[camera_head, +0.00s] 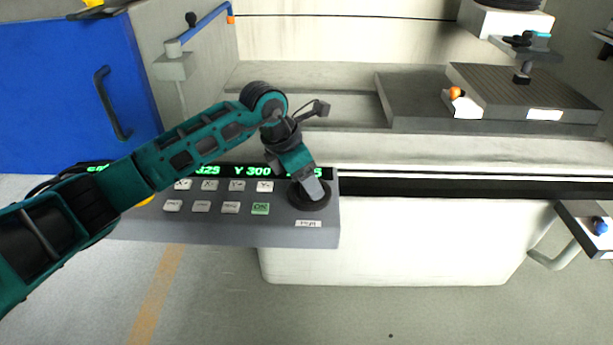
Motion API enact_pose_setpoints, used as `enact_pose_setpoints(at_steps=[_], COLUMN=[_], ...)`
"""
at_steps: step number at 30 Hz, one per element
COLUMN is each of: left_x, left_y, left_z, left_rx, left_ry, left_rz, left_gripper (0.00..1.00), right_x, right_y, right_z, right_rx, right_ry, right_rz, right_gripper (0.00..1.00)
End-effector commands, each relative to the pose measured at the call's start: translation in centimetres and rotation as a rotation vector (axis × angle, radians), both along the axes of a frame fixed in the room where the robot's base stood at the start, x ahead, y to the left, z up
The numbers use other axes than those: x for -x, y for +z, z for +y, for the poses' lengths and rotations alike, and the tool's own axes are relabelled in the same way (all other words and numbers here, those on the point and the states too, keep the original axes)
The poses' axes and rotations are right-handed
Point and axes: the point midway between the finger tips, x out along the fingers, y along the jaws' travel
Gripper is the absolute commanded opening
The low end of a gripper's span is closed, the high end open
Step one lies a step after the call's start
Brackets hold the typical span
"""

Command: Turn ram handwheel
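The ram handwheel appears to be the dark round wheel (299,200) on the right end of the grey control console (270,232). A small white label (308,223) sits just in front of it. My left gripper (316,192) reaches over the console from the left and points down at the wheel. Its grey fingers overlap the wheel's middle and hide part of it. I cannot tell whether the fingers grip the wheel or only rest at it. My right gripper is not in view.
Console buttons, including a green OK button (260,208), lie left of the wheel, below a green-lit display (253,171). A blue door (50,90) is at left. Floor in front is clear.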

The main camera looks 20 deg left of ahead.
Motion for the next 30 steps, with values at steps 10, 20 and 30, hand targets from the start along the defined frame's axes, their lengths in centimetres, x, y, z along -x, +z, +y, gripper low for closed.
enact_pose_setpoints(at_steps=[10, 20, 30], left_x=[0.0, -0.01, -0.16], left_y=[0.04, 0.04, -0.12], left_z=[0.03, 0.05, 0.19], left_rx=[0.0, 0.0, -0.001], left_ry=[0.0, -0.004, -0.129], left_rz=[0.0, 0.0, -0.001], left_gripper=[0.28, 0.09, 0.09], right_x=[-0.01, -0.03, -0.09], right_y=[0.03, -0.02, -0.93], right_z=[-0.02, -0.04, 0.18], right_rx=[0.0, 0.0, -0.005], right_ry=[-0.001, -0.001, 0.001], right_rz=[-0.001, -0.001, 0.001], right_gripper=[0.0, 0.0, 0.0])
